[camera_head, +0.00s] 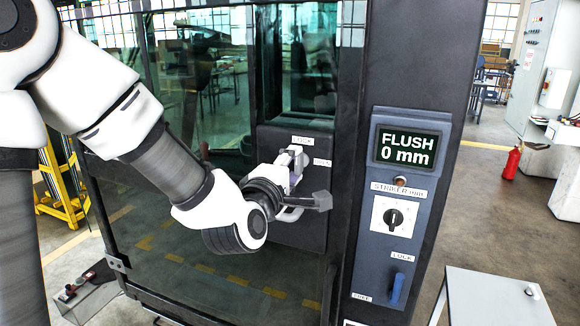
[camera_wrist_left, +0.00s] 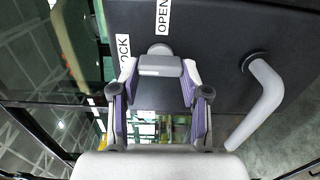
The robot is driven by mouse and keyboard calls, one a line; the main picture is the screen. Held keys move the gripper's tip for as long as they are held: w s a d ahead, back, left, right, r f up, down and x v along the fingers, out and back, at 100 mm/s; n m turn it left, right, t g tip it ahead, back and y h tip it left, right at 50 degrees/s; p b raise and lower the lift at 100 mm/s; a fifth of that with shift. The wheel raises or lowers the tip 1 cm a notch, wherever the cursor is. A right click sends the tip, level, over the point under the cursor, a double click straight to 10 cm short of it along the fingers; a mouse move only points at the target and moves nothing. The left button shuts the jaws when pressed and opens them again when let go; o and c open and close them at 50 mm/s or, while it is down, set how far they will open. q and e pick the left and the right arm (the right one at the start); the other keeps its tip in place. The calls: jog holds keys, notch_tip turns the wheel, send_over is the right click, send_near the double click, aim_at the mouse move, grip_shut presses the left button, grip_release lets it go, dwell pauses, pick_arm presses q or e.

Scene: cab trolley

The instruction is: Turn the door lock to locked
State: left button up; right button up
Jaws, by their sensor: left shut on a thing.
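The door lock (camera_wrist_left: 158,66) is a small grey turn handle on a dark plate (camera_head: 312,226) on the glass door. Labels reading LOCK (camera_head: 302,140) and OPEN (camera_head: 322,162) sit beside it. My left gripper (camera_head: 293,164) reaches the lock from the left in the head view and covers most of it. In the left wrist view the purple-padded fingers of my left gripper (camera_wrist_left: 160,74) stand on either side of the grey handle, shut on it. I cannot tell exactly which label the handle points to. My right gripper is not in view.
A grey curved door pull (camera_wrist_left: 264,98) stands close beside the lock. Right of the door, a panel has a display (camera_head: 407,147) reading FLUSH 0 mm, a black dial (camera_head: 393,217) and a blue lever (camera_head: 397,288). A white-topped cabinet (camera_head: 495,298) stands at lower right.

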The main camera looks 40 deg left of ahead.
pick_arm(q)
jog(key=shift+r, duration=0.25)
jog(key=o, duration=1.1)
jog(key=shift+w, duration=0.15)
jog(key=shift+o, duration=0.2)
jog(key=shift+w+d+f, duration=0.15)
jog(key=shift+w+f, duration=0.05)
jog(key=shift+f, duration=0.05)
jog(key=shift+s, duration=0.2)
